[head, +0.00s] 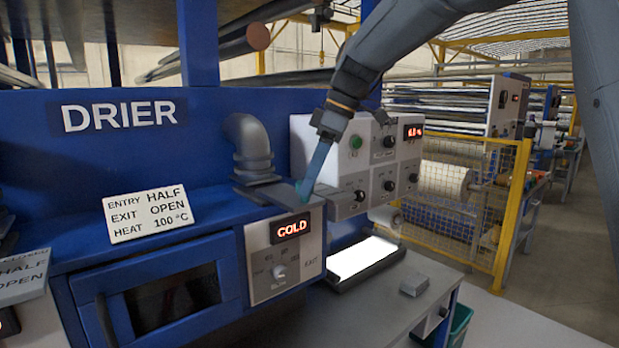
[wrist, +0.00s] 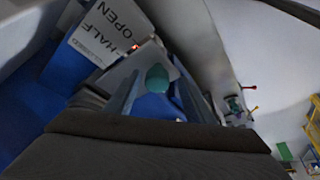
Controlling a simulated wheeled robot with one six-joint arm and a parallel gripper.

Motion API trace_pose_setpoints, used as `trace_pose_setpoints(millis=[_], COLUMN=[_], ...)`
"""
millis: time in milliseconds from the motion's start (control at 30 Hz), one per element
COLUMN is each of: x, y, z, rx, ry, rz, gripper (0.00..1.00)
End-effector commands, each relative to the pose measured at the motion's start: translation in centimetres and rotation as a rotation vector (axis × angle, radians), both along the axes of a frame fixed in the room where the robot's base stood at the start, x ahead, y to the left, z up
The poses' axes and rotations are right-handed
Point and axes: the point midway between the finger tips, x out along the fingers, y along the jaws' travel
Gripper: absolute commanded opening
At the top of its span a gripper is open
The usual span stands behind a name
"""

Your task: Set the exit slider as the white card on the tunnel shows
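The white card (head: 148,213) on the blue drier tunnel reads ENTRY HALF, EXIT OPEN, HEAT 100 °C. My gripper (head: 310,181) points down at the tunnel's right end, beside the grey pipe elbow. In the wrist view my gripper (wrist: 160,100) has its two fingers apart, with a rounded teal knob (wrist: 157,78) between them, and I see no firm contact. The teal knob also shows at the fingertips in the head view (head: 301,188). A scale plate (wrist: 98,35) beside it shows OPEN, HALF and CLOSED. I cannot tell which mark the knob is level with.
The grey pipe elbow (head: 249,143) stands close left of my gripper. A control box (head: 362,158) with knobs stands behind and right. A lit white panel (head: 362,258) lies on the bench.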

Motion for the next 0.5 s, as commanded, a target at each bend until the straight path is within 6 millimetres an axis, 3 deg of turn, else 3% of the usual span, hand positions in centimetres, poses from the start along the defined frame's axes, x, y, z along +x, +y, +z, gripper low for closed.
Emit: trace_pose_setpoints(millis=[300, 500], x=[0.1, 0.1], y=[0.0, -1.0], z=[0.1, 2.3], rx=[0.002, 0.002], ry=[-0.001, -0.005], rz=[0.0, -0.001], gripper=[0.49, 0.49])
